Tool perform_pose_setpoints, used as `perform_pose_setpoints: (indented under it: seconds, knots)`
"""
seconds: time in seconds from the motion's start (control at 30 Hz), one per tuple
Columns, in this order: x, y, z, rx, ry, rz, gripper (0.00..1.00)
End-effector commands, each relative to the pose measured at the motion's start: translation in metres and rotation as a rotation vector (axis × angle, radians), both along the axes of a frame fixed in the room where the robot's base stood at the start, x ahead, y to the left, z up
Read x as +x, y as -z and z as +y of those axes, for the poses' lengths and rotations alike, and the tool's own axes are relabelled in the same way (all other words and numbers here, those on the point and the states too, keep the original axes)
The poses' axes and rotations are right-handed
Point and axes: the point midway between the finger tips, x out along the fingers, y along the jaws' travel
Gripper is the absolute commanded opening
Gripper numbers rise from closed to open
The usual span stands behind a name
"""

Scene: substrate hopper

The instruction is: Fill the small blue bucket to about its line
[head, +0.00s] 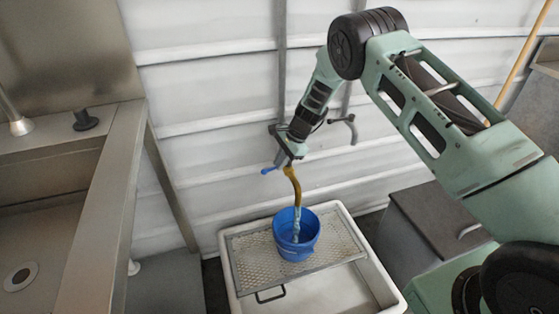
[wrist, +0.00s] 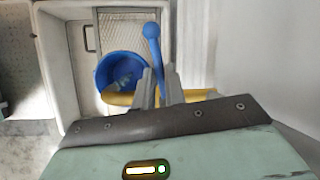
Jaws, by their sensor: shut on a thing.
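The small blue bucket (head: 288,250) stands upright on a mesh grate under a brass spout (head: 294,186). A pale stream of water (head: 297,222) runs from the spout into it. In the wrist view the bucket (wrist: 103,72) shows some water inside, but I cannot read its level or see a line. My gripper (head: 285,158) is above the spout, shut on the blue tap lever (wrist: 152,34). The lever's round end sticks out beyond the fingers; its ball (head: 268,171) also shows in the head view. The fingers partly hide the lever and spout.
The metal grate (head: 250,262) lies across a white tub (head: 378,284), whose right part is open. A steel sink (head: 60,200) stands at left, a grey cabinet (head: 425,222) at right. A ribbed white wall is close behind, with a hooked fitting (head: 352,130).

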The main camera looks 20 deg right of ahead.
Motion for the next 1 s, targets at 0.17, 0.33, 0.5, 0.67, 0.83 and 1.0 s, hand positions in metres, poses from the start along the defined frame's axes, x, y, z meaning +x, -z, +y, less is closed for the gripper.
perform_pose_setpoints:
  seconds: [0.17,0.33,0.5,0.67,0.83,1.0]
  knots:
    - [-0.004,-0.0001,-0.0021,0.002,-0.137,-0.001,0.0]
    - [-0.0053,-0.0003,-0.0021,0.001,-0.167,-0.001,0.0]
    - [-0.0053,-0.0004,-0.002,0.0,-0.165,-0.001,0.0]
    - [-0.0053,-0.0003,-0.0021,0.0,-0.164,-0.001,0.34]
    - [-0.0052,-0.0004,-0.0022,0.0,-0.164,-0.001,0.34]
    - [-0.0049,-0.0074,-0.0057,0.0,-0.162,-0.002,0.34]
